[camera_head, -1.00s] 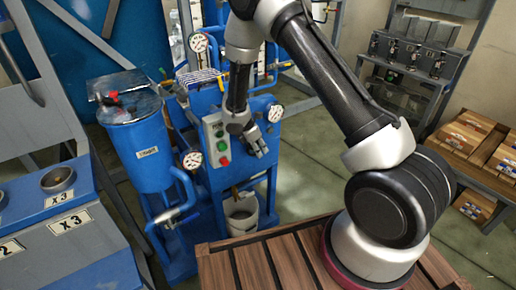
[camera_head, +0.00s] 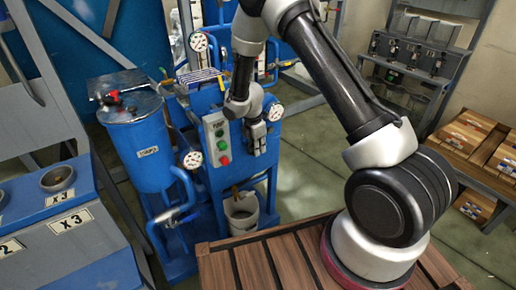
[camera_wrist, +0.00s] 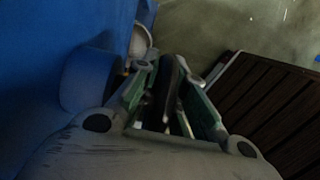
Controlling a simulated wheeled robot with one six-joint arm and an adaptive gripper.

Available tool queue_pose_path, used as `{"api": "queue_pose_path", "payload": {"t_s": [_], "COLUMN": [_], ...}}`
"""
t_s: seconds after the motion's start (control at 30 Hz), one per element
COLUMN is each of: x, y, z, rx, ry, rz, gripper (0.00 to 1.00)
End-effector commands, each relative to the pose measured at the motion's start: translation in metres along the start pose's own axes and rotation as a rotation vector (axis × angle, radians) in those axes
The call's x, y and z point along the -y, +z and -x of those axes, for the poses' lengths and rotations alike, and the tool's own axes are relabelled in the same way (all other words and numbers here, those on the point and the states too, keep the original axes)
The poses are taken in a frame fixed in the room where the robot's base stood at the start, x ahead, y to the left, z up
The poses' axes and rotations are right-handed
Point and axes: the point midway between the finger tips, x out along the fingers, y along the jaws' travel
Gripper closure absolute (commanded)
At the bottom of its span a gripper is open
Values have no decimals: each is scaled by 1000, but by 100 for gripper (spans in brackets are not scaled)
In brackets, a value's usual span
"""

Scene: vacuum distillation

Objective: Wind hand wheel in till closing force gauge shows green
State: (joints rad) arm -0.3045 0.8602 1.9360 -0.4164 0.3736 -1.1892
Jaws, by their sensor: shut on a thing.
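My gripper (camera_head: 259,149) points down at the front right of the blue pump stand, beside the green and red button box. In the wrist view its fingers (camera_wrist: 172,98) are shut on a dark, thin piece (camera_wrist: 170,85), which looks like part of the hand wheel. The rest of the wheel is hidden by the gripper. Several round white gauges show: one at upper left (camera_head: 198,41), one at lower left (camera_head: 193,160) and one right of my gripper (camera_head: 275,111). I cannot tell which is the closing force gauge, and their needles are too small to read.
The button box (camera_head: 217,139) is close left of my gripper. A blue drum (camera_head: 139,150) stands farther left. A white bucket (camera_head: 241,213) sits below. A slatted wooden platform (camera_head: 290,262) is in front. The floor to the right is partly clear.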

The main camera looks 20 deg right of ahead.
Motion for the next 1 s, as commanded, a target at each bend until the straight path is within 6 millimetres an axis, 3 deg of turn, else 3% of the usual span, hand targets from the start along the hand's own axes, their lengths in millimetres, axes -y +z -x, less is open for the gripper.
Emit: {"api": "queue_pose_path", "payload": {"t_s": [0.23, 0.27, 0.3, 0.4, 0.77, 1.0], "x": [0, 0, 0, 0, -1, -2], "y": [0, 0, 0, 0, 0, 0], "z": [0, 0, 0, 0, 6, 52], "rx": [0, 0, 0, 0, 1, 1], "ry": [-1, -1, -1, -1, 1, 5], "rz": [0, 0, 0, 0, 1, 0], "gripper": [100, 86, 78, 66, 66, 66]}}
